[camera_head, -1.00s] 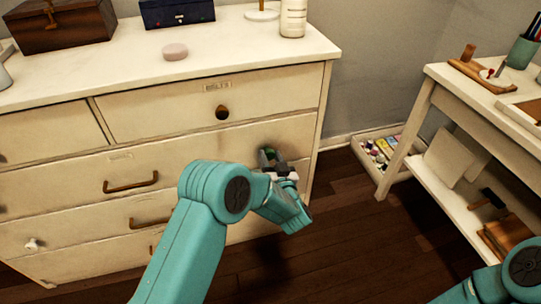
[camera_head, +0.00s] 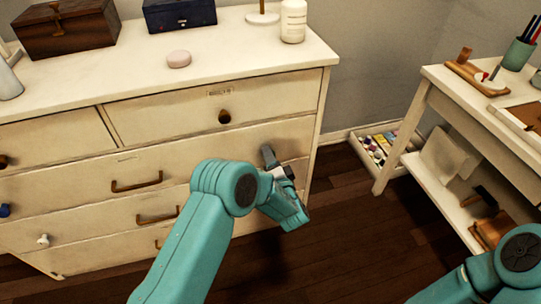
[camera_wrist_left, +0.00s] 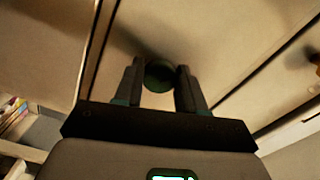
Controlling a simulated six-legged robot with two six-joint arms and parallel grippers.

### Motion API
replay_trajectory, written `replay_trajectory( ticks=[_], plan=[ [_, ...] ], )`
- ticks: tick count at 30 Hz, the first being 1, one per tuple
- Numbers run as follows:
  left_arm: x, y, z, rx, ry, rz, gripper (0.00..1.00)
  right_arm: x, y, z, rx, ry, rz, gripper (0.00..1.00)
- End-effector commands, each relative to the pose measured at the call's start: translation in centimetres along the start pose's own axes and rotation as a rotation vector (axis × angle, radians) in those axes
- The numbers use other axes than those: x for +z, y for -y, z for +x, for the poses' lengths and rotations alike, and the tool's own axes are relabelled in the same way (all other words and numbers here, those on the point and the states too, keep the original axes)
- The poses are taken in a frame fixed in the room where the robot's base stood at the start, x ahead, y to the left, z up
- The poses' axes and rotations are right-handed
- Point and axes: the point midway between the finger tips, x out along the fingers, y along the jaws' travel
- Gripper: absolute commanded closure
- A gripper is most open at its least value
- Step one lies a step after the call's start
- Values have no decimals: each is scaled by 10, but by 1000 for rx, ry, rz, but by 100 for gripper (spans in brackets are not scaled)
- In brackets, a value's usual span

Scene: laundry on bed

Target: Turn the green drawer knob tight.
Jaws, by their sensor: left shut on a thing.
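The green drawer knob (camera_wrist_left: 159,77) is dark and round in the left wrist view, on the cream drawer front (camera_wrist_left: 205,40). My left gripper (camera_wrist_left: 158,88) has one finger on each side of it and is shut on it. In the head view the left gripper (camera_head: 275,164) is at the right end of a drawer in the cream dresser (camera_head: 240,102), and the knob is hidden there. Whether the knob sits flush cannot be told. My right arm shows at the lower right, with its gripper out of view.
A brown knob (camera_head: 224,117) is on the drawer above, and bronze pull handles (camera_head: 137,182) and a white knob (camera_head: 43,240) are to the left. A desk (camera_head: 440,82) and a low tray of small items (camera_head: 377,146) stand at the right. Dark wooden floor lies between.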

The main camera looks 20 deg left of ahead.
Motion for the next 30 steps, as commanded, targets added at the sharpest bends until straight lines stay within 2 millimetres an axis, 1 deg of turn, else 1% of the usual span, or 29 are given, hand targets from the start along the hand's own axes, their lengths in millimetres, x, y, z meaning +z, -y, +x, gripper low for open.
replay_trajectory(
  ticks=[3,18,24,30],
  plan=[
    [0,2,0,1,2,111,91,0,2,-7,0,0,0,57],
    [1,2,0,2,3,569,91,0,8,-22,0,0,1,57],
    [1,2,0,2,3,709,91,0,9,-26,0,0,1,57],
    [1,2,0,1,3,802,91,0,10,-28,0,0,1,57]
  ],
)
